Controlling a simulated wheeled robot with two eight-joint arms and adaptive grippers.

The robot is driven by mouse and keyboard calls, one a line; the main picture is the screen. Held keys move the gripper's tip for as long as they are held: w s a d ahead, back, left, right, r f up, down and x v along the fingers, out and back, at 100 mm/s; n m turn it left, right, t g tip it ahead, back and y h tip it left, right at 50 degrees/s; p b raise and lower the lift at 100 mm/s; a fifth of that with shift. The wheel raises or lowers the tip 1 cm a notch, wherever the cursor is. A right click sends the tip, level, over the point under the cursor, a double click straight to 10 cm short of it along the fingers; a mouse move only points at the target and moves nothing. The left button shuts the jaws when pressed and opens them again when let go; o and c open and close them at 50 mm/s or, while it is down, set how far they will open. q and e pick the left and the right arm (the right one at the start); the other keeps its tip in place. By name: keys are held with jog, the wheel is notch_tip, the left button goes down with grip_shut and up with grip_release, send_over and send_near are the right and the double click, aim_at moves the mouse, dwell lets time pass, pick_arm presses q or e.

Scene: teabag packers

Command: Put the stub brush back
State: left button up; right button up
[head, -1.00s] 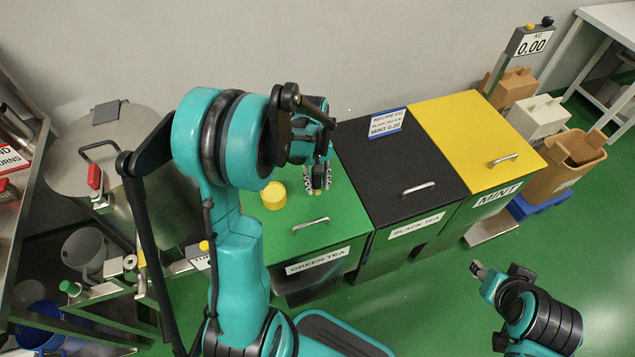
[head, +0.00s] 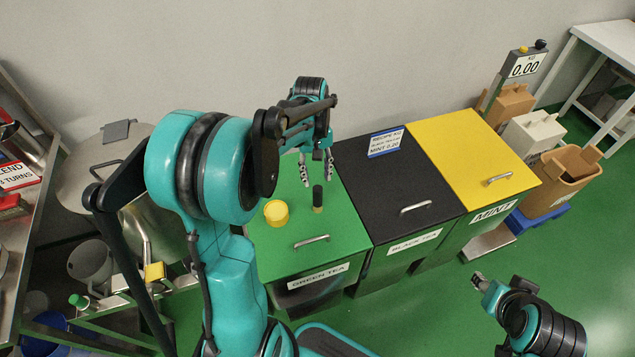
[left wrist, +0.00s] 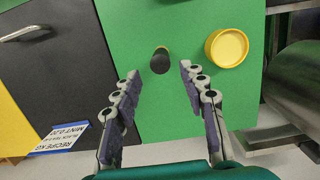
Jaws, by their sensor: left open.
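A short dark upright cylinder with a tan lower end (head: 318,197), which looks like the stub brush, stands on the green tea bin's green lid (head: 345,228). In the left wrist view the dark cylinder (left wrist: 160,62) shows beyond and between the fingertips, apart from both. My left gripper (head: 317,168) is open and empty, just behind the cylinder in the head view; it also shows in the left wrist view (left wrist: 159,76). My right gripper (head: 480,281) is low at the right, over the floor, away from the bins; its jaw state is unclear.
A yellow round tub (head: 277,212) stands left of the cylinder on the lid. The black tea bin (head: 385,190) with a recipe card (head: 385,143) and the yellow mint bin (head: 470,150) adjoin at right. A steel drum (head: 85,180) stands at left, behind my arm.

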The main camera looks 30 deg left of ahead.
pick_arm(q)
jog(key=shift+d+r, duration=0.15)
jog(key=shift+r, duration=0.6)
jog(key=s+d+r+m+t, duration=0.3)
jog(key=s+d+m+t, duration=0.1)
jog(key=s+d+m, duration=0.1)
jog(key=s+d+r+m+t+y, duration=0.1)
jog(key=s+d+r+m+t, duration=0.2)
jog(key=s+d+m+t, duration=0.1)
jog(key=shift+s+d+m, duration=0.5)
jog(key=shift+s+d, duration=0.5)
jog(key=shift+s, duration=0.3)
jog(key=shift+f, duration=0.1)
